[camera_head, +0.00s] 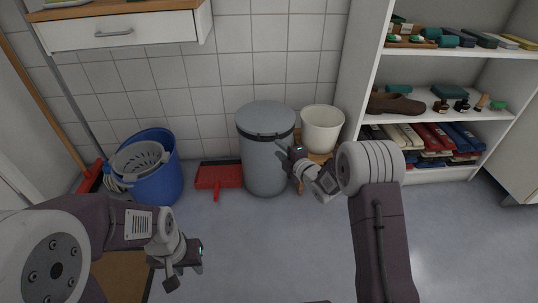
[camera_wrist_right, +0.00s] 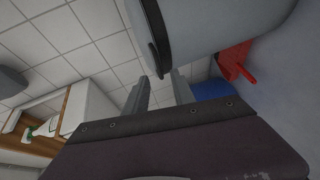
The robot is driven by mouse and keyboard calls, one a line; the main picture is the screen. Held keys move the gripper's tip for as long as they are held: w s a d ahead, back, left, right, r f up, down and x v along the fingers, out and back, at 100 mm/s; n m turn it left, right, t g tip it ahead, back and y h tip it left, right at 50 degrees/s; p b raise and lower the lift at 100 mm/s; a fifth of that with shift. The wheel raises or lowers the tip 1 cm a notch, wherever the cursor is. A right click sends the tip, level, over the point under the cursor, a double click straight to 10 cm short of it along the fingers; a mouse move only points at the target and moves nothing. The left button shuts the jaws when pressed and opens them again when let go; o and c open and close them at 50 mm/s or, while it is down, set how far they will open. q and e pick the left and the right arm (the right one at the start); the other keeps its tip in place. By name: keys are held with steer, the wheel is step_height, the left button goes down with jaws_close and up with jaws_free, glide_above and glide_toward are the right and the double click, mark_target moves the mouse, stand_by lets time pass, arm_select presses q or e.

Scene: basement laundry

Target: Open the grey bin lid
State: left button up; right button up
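The grey bin (camera_head: 266,165) stands upright on the floor against the tiled wall. Its grey lid (camera_head: 266,116) is closed on top, with a dark band and handle at its front edge. In the right wrist view the bin (camera_wrist_right: 225,25) appears tipped by the camera angle, with the dark lid edge (camera_wrist_right: 154,40) just beyond my fingers. My right gripper (camera_head: 287,149) is at the bin's front right, close to the lid edge. Its fingers (camera_wrist_right: 160,84) are apart with nothing between them; contact with the lid cannot be told. My left gripper (camera_head: 187,268) hangs low at left, away from the bin.
A cream bucket (camera_head: 322,130) stands right of the bin on a wooden stool (camera_head: 318,158). A red dustpan (camera_head: 217,175) and a blue bucket (camera_head: 157,180) lie to its left. White shelves (camera_head: 435,115) rise at right. The floor in front is clear.

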mark_target(269, 139)
steer(key=x, duration=0.8)
steer(key=shift+f, duration=0.1)
steer(key=shift+w+a, duration=0.15)
steer(key=shift+w, duration=0.15)
steer(key=shift+w+a, duration=0.1)
steer(key=shift+w, duration=0.05)
jaws_close()
